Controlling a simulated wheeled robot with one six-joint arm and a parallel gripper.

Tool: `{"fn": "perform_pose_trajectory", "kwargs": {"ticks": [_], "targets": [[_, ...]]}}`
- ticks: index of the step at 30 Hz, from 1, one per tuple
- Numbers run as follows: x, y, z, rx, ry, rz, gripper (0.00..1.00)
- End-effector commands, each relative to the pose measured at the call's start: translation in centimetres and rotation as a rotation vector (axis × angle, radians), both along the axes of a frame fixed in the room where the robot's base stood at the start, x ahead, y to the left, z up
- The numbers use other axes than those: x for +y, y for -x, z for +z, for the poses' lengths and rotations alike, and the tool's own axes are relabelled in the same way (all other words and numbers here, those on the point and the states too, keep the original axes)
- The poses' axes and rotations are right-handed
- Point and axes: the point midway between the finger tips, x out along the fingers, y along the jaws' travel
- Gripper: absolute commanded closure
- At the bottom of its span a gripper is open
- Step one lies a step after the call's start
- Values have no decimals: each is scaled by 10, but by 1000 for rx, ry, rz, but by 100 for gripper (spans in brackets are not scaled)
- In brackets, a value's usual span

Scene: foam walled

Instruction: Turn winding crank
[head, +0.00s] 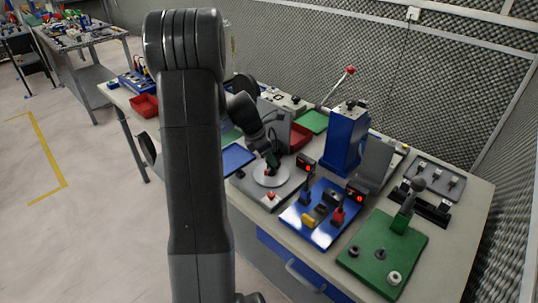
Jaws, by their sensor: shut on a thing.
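The winding crank appears to be the pale round disc (283,180) on a grey base plate near the workbench's front edge. My gripper (269,168) reaches down over the disc from the back left. Its jaws are shut on a small part above the disc, which looks like the crank's handle. The jaws hide most of that handle, and only a little red shows beneath them. A red knob (271,196) sits on the base plate in front of the disc.
To the right stand a blue panel (318,232) with red displays, a green board (372,262) with knobs, and a tall blue housing (344,142). Red bins and a blue tray (238,157) lie nearby. Foam walls close off the back. My arm blocks the left part of the bench.

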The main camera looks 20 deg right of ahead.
Motion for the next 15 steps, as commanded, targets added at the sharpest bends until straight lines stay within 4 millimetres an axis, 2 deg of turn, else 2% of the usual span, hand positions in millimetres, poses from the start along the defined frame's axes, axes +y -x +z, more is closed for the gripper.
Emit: {"fn": "perform_pose_trajectory", "kwargs": {"ticks": [15], "targets": [[0,3,2,0,-1,257,87]]}}
